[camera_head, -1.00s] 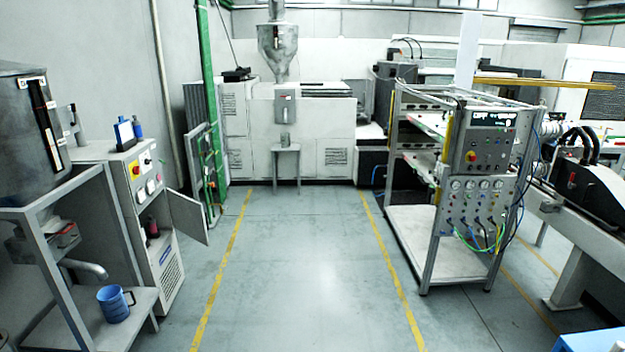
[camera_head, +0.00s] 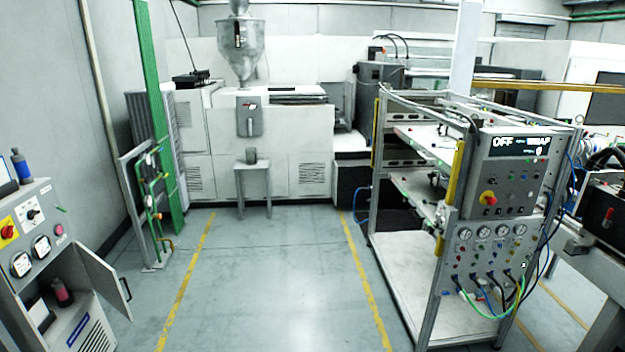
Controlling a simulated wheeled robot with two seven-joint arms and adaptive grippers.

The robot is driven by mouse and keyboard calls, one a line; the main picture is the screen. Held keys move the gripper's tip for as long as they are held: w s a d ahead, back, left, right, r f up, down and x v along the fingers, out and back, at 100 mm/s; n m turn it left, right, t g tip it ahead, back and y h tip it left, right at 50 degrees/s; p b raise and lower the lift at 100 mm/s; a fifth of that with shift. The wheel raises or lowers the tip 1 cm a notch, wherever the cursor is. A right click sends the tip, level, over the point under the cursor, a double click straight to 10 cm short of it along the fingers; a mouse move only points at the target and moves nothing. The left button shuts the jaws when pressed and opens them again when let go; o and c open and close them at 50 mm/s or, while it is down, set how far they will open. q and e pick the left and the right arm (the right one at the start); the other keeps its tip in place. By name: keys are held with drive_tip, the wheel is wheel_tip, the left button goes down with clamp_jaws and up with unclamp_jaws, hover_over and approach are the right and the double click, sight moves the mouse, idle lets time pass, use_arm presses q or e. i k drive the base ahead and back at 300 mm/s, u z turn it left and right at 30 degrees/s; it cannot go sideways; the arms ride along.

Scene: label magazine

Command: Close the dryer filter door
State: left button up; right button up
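A grey-white cabinet (camera_head: 30,222) stands at the left edge with a red knob, gauges and a button on its sloped face. A small grey door (camera_head: 101,279) with a dark handle hangs open on its right side, swung out toward the aisle. Inside the open compartment sits a small dark and red bottle (camera_head: 61,291). I cannot tell for sure that this is the dryer filter door; no label on it is readable. Neither of my grippers is in view.
The aisle floor (camera_head: 270,290) between two yellow lines is clear. A wheelless metal frame rack with a control panel (camera_head: 505,180) and hoses stands on the right. A green pipe stand (camera_head: 150,200) is at the left wall. A white machine with a hopper (camera_head: 238,50) and small stool (camera_head: 253,185) are at the back.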

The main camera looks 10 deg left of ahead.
sight(104, 279)
drive_tip(key=u, duration=0.1)
drive_tip(key=i, duration=2)
drive_tip(key=u, duration=0.9)
drive_tip(key=i, duration=1.4)
drive_tip(key=u, duration=1.65)
drive_tip(key=i, duration=0.85)
drive_tip(key=u, duration=0.4)
